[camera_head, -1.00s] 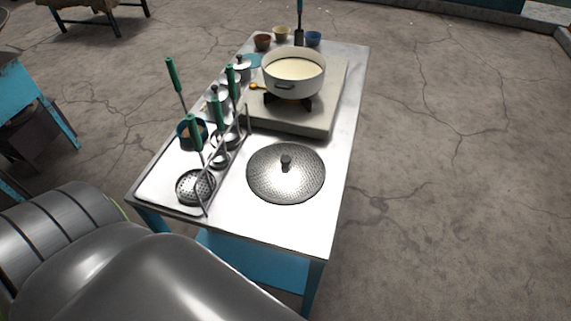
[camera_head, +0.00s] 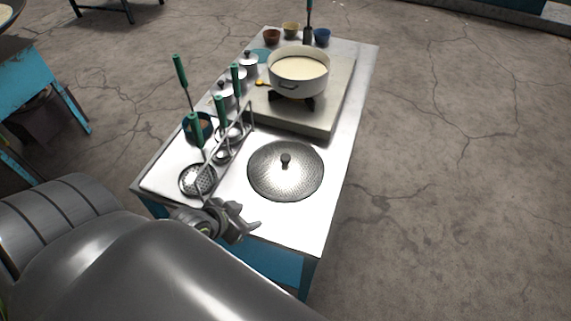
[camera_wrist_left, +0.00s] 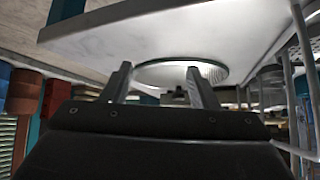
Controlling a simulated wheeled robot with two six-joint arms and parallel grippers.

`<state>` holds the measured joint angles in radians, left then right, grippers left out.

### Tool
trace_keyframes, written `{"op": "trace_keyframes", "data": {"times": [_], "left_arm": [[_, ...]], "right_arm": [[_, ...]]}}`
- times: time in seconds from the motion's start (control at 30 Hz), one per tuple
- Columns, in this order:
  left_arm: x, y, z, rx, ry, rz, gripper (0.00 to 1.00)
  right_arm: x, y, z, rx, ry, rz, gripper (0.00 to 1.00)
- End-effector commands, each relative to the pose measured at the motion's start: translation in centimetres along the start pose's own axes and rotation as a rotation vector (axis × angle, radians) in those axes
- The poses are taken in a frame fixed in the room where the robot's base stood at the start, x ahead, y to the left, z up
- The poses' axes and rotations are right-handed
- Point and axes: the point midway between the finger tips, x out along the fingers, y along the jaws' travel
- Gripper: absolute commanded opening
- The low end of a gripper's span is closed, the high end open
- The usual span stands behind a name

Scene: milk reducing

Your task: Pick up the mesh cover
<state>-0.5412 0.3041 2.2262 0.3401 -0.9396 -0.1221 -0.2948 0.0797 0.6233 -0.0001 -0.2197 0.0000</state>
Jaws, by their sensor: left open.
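The mesh cover (camera_head: 285,171) is a round, dark, perforated lid with a small knob on top. It lies flat on the steel table's (camera_head: 290,225) front part, in front of the stove. My left gripper (camera_head: 247,222) is open and empty at the table's front edge, to the left of the cover and nearer to me, apart from it. In the left wrist view the cover (camera_wrist_left: 180,72) shows upside down beyond the two spread fingers (camera_wrist_left: 158,78). My right gripper is not in view.
A white pot (camera_head: 298,76) of milk stands on the stove block (camera_head: 325,115) behind the cover. A rack (camera_head: 230,135) with green-handled ladles stands to its left, close to my left arm. Small bowls (camera_head: 291,29) stand at the back. The table's right strip is clear.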

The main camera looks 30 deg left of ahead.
Motion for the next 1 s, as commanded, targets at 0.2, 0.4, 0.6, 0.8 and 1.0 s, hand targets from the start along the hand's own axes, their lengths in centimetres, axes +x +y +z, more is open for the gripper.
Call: {"op": "trace_keyframes", "data": {"times": [0.2,0.4,0.6,0.8,1.0], "left_arm": [[1.1,-2.4,-3.5,0.009,0.25,0.047,0.53],[0.9,-5.1,-5.8,-0.019,0.424,0.037,0.53],[1.1,-6.3,-6.9,-0.033,0.488,0.024,0.53],[3.7,-6.2,-8.5,-0.035,0.493,0.024,0.53],[7.2,-6.2,-10.2,-0.036,0.491,0.024,0.53]], "right_arm": [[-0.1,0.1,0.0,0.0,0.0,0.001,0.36],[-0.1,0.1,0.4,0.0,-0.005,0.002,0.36],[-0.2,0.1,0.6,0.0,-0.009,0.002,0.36],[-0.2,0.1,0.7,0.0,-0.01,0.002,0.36],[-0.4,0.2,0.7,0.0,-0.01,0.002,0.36]]}}
